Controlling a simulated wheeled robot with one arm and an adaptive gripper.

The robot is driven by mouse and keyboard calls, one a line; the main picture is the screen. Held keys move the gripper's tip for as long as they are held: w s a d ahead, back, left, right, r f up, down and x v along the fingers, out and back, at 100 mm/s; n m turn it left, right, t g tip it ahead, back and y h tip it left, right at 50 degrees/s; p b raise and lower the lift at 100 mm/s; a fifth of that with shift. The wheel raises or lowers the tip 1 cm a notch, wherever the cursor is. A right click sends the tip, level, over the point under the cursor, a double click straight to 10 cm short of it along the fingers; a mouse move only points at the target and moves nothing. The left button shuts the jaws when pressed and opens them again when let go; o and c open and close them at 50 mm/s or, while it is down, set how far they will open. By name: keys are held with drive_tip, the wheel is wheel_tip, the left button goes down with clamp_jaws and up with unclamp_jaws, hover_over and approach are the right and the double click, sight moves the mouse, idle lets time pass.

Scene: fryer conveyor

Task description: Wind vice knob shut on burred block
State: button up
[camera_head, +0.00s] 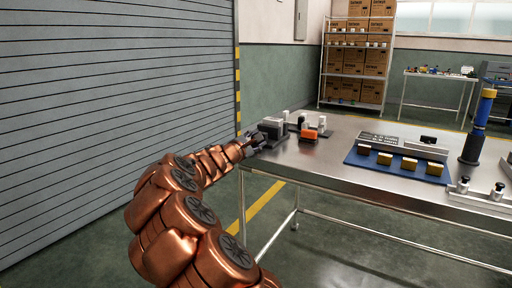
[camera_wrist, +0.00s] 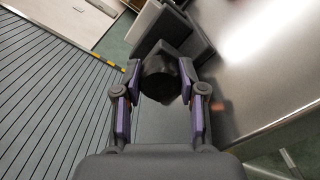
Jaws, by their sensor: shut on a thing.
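The dark grey vice (camera_head: 272,129) stands at the near left corner of the steel table. Its black knob (camera_wrist: 161,80) shows in the wrist view between my two finger pads, which are shut on it from either side. My gripper (camera_head: 252,143) reaches the vice from the left at the table's edge; it also shows in the wrist view (camera_wrist: 159,70). The vice body (camera_wrist: 190,38) lies just beyond the knob. I cannot make out the burred block or how far the vice jaws stand apart.
An orange-and-dark item (camera_head: 309,134) and small upright pieces stand right of the vice. A blue mat (camera_head: 372,169) with several brass-coloured blocks (camera_head: 410,164) lies farther right, near a blue-and-yellow post tool (camera_head: 480,125). A grey shutter (camera_head: 110,110) rises at left. Bare table lies between.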

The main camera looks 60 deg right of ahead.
drive_tip(key=shift+m, duration=0.3)
drive_tip(key=o, duration=1.2)
drive_tip(key=shift+c, duration=0.2)
